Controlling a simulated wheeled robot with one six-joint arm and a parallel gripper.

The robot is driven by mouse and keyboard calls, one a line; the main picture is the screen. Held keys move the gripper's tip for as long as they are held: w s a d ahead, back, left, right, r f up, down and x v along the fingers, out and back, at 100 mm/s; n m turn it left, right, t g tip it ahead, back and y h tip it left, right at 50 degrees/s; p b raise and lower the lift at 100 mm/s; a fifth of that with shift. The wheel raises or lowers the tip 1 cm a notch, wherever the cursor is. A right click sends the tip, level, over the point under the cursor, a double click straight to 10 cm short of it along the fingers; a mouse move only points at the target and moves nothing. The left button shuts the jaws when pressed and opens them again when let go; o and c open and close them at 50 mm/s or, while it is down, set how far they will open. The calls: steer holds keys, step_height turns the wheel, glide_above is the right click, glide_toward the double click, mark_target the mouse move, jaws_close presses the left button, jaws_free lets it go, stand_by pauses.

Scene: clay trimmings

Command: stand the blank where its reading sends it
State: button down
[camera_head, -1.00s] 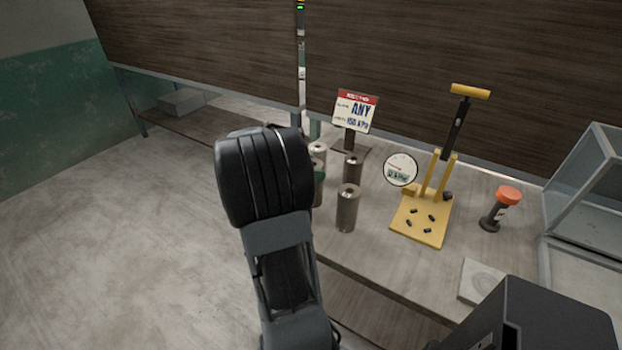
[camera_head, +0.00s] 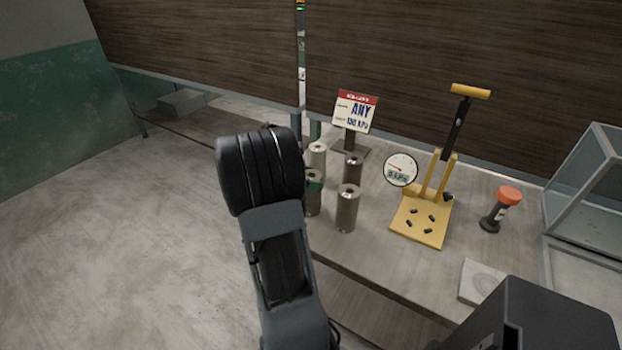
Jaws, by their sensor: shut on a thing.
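My arm's black wrist (camera_head: 260,172) stands in the left middle and hides my gripper and anything in it. Several metal cylinders with a round hole on top stand on the bench, including a front one (camera_head: 347,210), a back right one (camera_head: 353,170) and a back left one (camera_head: 317,157). A front left cylinder (camera_head: 313,203) beside my wrist has a green patch on it; I cannot tell what the patch is. A yellow pump stand (camera_head: 421,222) has a round gauge (camera_head: 400,169) at its left. A sign (camera_head: 355,112) shows "ANY" and "150 kPa".
A pale square plate (camera_head: 481,282) lies near the bench front. A glass case (camera_head: 588,195) is at the right. Bare bench top (camera_head: 385,268) shows in front of the cylinders.

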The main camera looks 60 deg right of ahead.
steer(key=shift+c, duration=1.1)
jaws_free()
steer(key=shift+r, duration=0.15)
steer(key=shift+w+a+r, duration=0.15)
steer(key=shift+w+a, duration=0.05)
steer(key=v, duration=1.1)
steer(key=s+a+f+m+t+y, duration=0.1)
steer(key=a+m+t+y, duration=0.4)
steer(key=a, duration=1)
steer(key=s+a+f+m+t+y, duration=0.2)
steer(key=a+m+t+y, duration=0.3)
steer(key=a, duration=1)
steer(key=shift+s+t+y, duration=0.45)
steer(key=shift+t+y, duration=0.05)
steer(key=shift+t, duration=0.4)
